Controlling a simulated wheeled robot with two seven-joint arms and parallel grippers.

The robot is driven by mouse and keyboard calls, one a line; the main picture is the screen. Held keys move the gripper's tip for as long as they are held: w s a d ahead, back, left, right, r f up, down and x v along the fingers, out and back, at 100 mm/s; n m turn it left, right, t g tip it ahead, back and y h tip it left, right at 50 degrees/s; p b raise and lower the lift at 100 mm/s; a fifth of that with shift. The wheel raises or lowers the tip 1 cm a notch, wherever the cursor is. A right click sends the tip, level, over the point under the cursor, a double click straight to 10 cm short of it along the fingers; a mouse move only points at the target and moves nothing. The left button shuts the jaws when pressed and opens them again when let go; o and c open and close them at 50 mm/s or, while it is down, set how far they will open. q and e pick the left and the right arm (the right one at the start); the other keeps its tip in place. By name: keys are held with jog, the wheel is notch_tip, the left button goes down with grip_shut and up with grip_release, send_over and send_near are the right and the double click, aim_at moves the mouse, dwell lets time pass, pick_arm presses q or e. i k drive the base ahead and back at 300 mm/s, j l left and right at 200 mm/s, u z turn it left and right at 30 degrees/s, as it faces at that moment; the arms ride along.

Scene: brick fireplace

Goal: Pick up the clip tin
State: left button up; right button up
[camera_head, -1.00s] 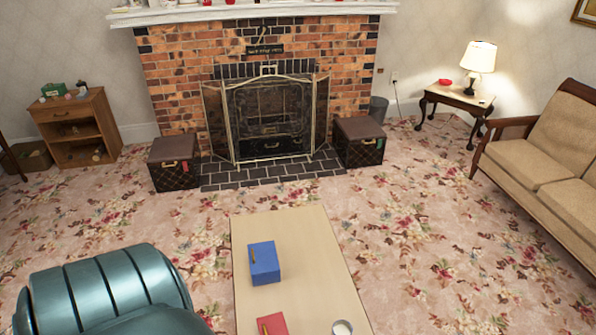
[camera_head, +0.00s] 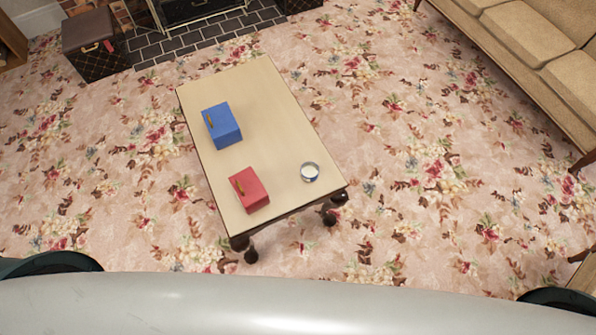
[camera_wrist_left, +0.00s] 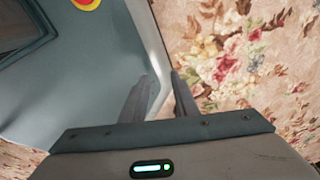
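A small round tin (camera_head: 309,172), silvery with a white and dark top, stands on the right side of the low wooden table's near end; it looks like the clip tin, but no label can be read. A red box (camera_head: 249,190) with a brass-coloured handle sits to its left, and a blue box (camera_head: 222,126) sits farther back. My left gripper (camera_wrist_left: 160,76) shows in the left wrist view with its fingers apart and nothing between them, beside my own body and above the carpet. Neither gripper shows in the head view.
The pale wooden table (camera_head: 262,85) has free room at its far end and around the tin. Floral carpet (camera_head: 400,210) lies open around it. A tan sofa (camera_head: 540,60) stands at the upper right, a dark trunk (camera_head: 95,45) at the upper left by the hearth (camera_head: 190,42).

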aim_at(309, 170)
jog(key=i+l+u, duration=0.1)
jog(key=l, duration=0.25)
jog(key=i+l+u, duration=0.15)
jog(key=l, duration=0.2)
jog(key=i+l+u, duration=0.1)
jog(key=l, duration=0.25)
jog(key=i+l+u, duration=0.1)
jog(key=l, duration=0.25)
